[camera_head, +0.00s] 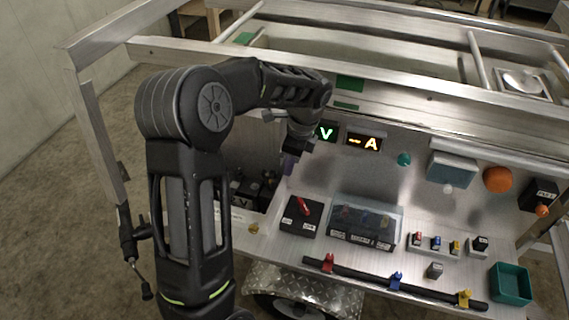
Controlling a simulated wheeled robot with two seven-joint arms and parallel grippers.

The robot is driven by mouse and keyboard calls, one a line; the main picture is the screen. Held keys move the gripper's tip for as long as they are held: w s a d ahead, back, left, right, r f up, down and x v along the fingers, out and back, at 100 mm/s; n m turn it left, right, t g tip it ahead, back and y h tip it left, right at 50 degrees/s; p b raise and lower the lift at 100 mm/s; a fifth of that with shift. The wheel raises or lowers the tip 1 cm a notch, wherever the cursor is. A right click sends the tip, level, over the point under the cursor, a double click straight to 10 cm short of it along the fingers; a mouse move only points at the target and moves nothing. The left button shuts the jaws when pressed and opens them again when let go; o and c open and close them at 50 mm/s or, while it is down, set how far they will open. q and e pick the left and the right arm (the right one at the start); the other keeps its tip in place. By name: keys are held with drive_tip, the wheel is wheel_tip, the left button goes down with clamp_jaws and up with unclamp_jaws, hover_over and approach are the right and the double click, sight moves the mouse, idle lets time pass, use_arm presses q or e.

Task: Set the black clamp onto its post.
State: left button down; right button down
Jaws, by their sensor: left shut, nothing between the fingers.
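My left arm comes in from the left and crosses the view. My left gripper (291,163) is shut and empty, in front of the upright panel, left of the green "V" display. A row of small pale posts with red, blue and yellow tops (436,242) stands on the ledge at the right. A separate small post with a black top (478,245) stands at the row's right end; I cannot tell whether that top is the black clamp. A black bar (362,273) along the front edge carries red, blue and yellow clamps. My right gripper is not in view.
A black box with a red switch (302,215) and a clear-covered box (366,221) stand on the ledge. A green open bin (511,285) is at the right end. Metal trailer rails (400,103) run above the panel. My arm hides part of the left side.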

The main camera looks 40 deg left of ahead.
use_arm(q)
wheel_tip(320, 180, up, 10)
drive_tip(key=d, duration=0.2)
drive_tip(key=shift+w+r+b, duration=0.25)
drive_tip(key=shift+w+b, duration=0.1)
drive_tip(key=shift+w, duration=0.05)
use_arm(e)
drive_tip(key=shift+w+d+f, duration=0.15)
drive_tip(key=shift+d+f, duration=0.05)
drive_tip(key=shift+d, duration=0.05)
use_arm(q)
drive_tip(key=shift+d, duration=0.1)
